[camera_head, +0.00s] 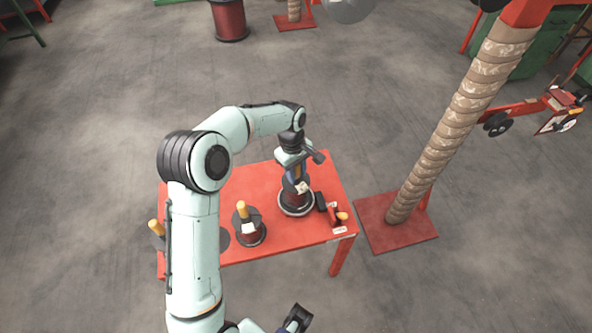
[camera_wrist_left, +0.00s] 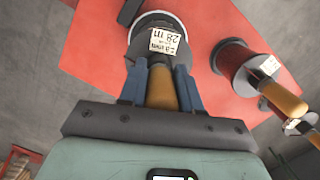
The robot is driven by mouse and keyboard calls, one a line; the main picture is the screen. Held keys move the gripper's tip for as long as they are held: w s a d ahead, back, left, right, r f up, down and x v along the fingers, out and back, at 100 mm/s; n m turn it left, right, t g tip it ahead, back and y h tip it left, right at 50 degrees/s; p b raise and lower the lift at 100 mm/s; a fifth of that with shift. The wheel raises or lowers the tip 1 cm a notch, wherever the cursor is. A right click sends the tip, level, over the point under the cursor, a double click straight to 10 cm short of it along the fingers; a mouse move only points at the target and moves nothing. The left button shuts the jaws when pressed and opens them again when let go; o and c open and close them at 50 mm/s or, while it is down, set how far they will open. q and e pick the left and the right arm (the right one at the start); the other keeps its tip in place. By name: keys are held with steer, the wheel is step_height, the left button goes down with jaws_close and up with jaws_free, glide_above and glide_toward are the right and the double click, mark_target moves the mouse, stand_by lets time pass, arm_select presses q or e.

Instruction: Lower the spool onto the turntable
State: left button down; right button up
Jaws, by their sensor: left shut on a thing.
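My left gripper (camera_head: 295,174) points down over the red table and is shut on the upright orange handle (camera_wrist_left: 162,90) of a spool, between its blue fingers (camera_wrist_left: 160,84). The spool (camera_head: 296,188) has a dark flange and a white label (camera_wrist_left: 168,42) reading 28 m. It stands upright over the round turntable (camera_head: 296,210), whose pale rim shows around and below it. I cannot tell whether the spool touches the turntable, as its underside is hidden. A dark part at the bottom edge, possibly my right gripper (camera_head: 298,318), is cut off.
A second spool (camera_head: 250,236) with an orange handle stands left on the table (camera_head: 258,180); it also shows in the left wrist view (camera_wrist_left: 234,66). Another handle (camera_head: 156,228) is at the far left. A red-and-black tool (camera_head: 333,212) lies right of the turntable. A tall wrapped column (camera_head: 440,150) stands right.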

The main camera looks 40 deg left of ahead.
arm_select(q)
steer(key=c, duration=0.7)
jaws_free()
steer(key=shift+r, duration=0.25)
step_height(320, 180, up, 13)
steer(key=a+p, duration=0.1)
steer(key=p, duration=0.1)
steer(key=shift+w+a, duration=0.2)
steer(key=shift+a, duration=0.05)
steer(key=shift+f, duration=0.1)
